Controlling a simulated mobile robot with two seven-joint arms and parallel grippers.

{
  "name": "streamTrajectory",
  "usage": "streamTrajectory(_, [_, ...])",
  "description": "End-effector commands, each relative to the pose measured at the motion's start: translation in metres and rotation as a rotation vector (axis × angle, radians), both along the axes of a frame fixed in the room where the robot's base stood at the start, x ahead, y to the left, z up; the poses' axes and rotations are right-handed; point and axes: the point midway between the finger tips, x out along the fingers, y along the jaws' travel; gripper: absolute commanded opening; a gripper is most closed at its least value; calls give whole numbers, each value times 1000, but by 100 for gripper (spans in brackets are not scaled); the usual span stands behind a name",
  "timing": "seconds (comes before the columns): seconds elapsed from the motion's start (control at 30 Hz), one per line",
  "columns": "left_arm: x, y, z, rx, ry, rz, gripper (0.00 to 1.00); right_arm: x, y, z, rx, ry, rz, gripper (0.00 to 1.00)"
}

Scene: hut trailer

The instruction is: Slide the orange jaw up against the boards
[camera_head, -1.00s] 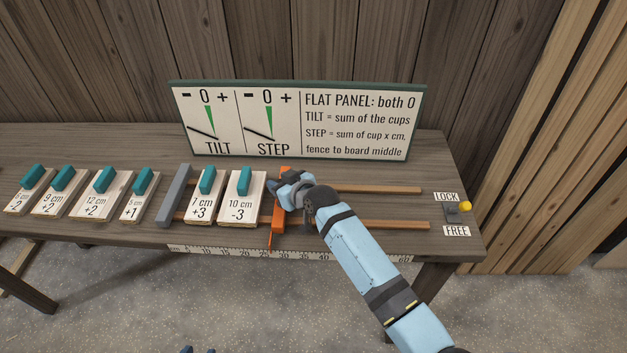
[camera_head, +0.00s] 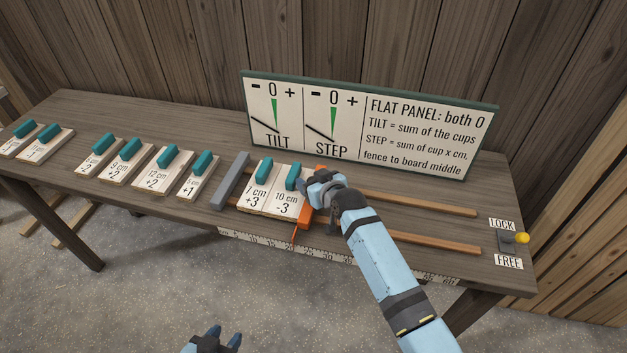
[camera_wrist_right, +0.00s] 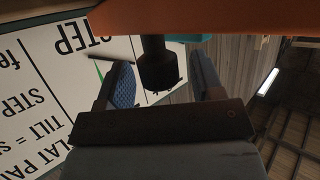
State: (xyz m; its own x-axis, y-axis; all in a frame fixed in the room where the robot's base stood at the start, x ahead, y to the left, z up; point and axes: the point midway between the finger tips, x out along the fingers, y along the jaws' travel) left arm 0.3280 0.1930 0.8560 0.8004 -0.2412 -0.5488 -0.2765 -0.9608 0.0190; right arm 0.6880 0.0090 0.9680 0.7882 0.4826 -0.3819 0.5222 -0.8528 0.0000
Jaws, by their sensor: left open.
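Jaw and board look touching or nearly so; my right gripper partly hides the join. My right gripper (camera_head: 318,186) is at the jaw. In the right wrist view its fingers stand apart on either side of a dark post (camera_wrist_right: 155,68) below the orange jaw (camera_wrist_right: 200,18). My left gripper (camera_head: 222,338) is open and empty, low in front of the bench.
Several other boards with teal handles (camera_head: 165,170) lie left of the fence. A TILT and STEP sign (camera_head: 370,125) stands behind. A yellow-knobbed lever (camera_head: 522,238) sits between LOCK and FREE labels at right. The rails (camera_head: 430,205) right of my arm are clear.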

Motion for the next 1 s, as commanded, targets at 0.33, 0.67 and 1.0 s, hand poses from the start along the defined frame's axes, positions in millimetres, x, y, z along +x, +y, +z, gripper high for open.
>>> streamTrajectory(0.33, [0,0,0,0,-1,0,43,-7,-5,3,0,0,0,61])
streamTrajectory(0.67, [0,0,-4,0,1,0,43,-62,-39,28,-2,-1,0,61])
streamTrajectory(1.0, [0,0,-8,1,3,0,43,-104,-64,50,0,0,0,61])
